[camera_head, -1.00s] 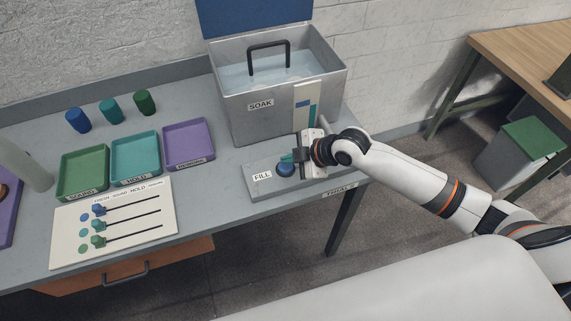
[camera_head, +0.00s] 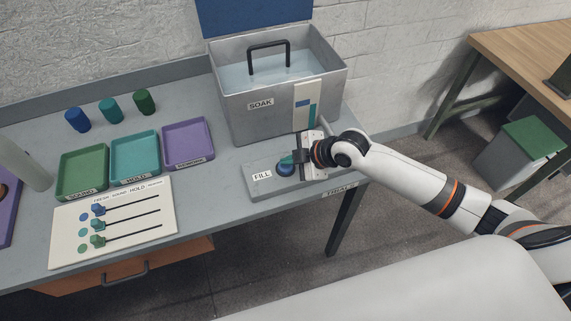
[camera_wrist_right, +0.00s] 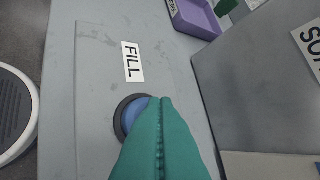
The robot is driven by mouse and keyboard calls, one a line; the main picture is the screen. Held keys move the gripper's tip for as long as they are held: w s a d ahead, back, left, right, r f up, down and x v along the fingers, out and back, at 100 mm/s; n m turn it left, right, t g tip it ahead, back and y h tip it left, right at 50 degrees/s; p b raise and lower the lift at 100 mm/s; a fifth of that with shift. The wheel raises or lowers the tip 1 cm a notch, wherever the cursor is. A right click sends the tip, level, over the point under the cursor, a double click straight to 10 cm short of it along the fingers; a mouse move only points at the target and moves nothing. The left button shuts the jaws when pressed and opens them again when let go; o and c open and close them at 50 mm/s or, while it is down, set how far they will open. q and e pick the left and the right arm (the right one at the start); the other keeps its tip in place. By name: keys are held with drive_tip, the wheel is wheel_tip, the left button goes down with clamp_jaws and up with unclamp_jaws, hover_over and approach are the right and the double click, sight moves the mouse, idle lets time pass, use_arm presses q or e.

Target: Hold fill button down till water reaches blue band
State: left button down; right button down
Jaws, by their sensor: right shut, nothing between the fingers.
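The blue fill button (camera_head: 284,170) sits in a dark ring on a grey panel labelled FILL (camera_head: 262,175). My right gripper (camera_head: 287,159) is shut and empty, its teal fingertips down at the button. In the right wrist view the closed fingertips (camera_wrist_right: 155,108) cover much of the button (camera_wrist_right: 132,112), so how far it is pressed is hidden. The grey SOAK tank (camera_head: 250,118) holds pale water (camera_head: 270,72). A white gauge (camera_head: 306,90) on its front corner has a short blue band (camera_head: 302,103) beside a teal column (camera_head: 312,116). My left gripper is out of view.
Green, teal and purple trays (camera_head: 188,164) stand left of the panel, with several coloured pegs (camera_head: 110,110) behind. A white slider board (camera_head: 120,240) lies at the front left. The tank wall rises right behind my right gripper.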

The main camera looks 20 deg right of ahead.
sight(290, 168)
drive_tip(key=shift+f+b, duration=0.3)
drive_tip(key=shift+f, duration=0.3)
idle(0.7)
idle(2.2)
drive_tip(key=shift+r+p, duration=0.95)
drive_tip(key=shift+r, duration=0.05)
wheel_tip(290, 168, up, 5)
drive_tip(key=p, duration=0.4)
drive_tip(key=shift+p, duration=0.35)
